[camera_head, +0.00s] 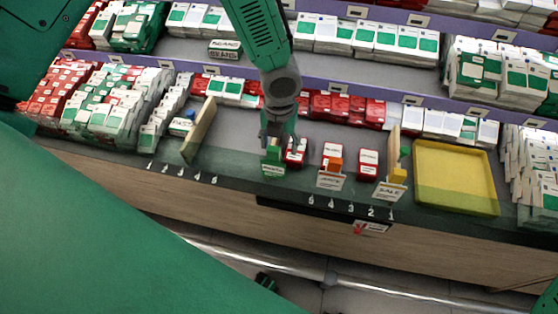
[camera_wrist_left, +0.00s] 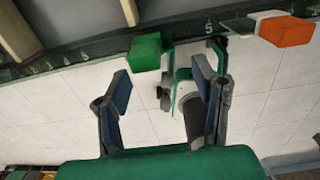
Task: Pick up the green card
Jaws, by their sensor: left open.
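The green card (camera_head: 273,170) shows in the head view at the front edge of the counter, under a small green block. In the left wrist view the green block (camera_wrist_left: 146,52) is near the fingertips, above the gap between them in the picture.
An orange block (camera_head: 334,164) with a white card stands to the right. Further right are a yellow block (camera_head: 398,175) with a SALE card and a yellow tray (camera_head: 454,205). A wooden divider (camera_head: 198,131) stands to the left. Boxes fill the shelves behind.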

